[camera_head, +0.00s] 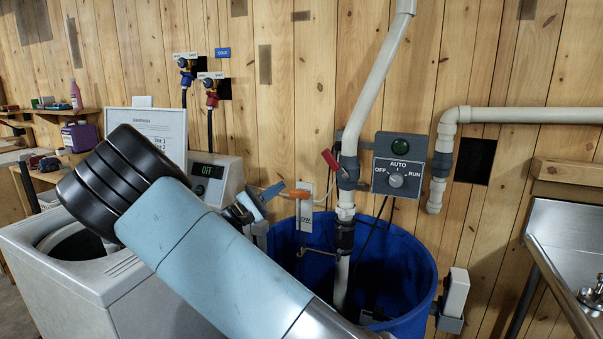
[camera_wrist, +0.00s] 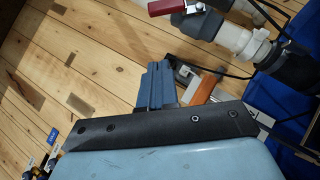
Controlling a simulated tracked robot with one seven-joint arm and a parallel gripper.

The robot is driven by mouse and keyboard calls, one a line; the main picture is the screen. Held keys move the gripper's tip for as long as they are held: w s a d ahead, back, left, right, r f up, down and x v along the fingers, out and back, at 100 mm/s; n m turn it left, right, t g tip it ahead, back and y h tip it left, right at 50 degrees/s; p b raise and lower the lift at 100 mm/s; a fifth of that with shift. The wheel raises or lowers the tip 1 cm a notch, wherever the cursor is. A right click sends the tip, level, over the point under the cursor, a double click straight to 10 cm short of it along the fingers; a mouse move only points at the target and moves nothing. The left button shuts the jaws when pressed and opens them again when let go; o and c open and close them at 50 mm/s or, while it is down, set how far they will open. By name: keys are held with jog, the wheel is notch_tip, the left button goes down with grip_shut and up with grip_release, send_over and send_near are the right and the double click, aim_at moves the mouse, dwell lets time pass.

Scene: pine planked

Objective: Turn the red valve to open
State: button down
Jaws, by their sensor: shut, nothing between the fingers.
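A red lever handle (camera_head: 330,160) sits on a grey valve body on the white pipe above the blue tub. It points up and to the left from the valve. A second, smaller red valve (camera_head: 211,92) is on the wall beside a blue one.
An orange handle (camera_head: 298,194) is close to the right of my fingertips. The blue tub (camera_head: 415,260) stands below the pipe. A grey control box (camera_head: 398,165) is right of the valve. A white washer (camera_head: 90,290) is left and a steel sink (camera_head: 570,235) right.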

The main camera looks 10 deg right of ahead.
aim_at(336, 165)
jog(key=d+r, duration=0.6)
jog(key=d, duration=0.5)
jog(key=shift+w+r, duration=0.25)
jog(key=shift+r, duration=0.05)
jog(key=shift+a, duration=0.15)
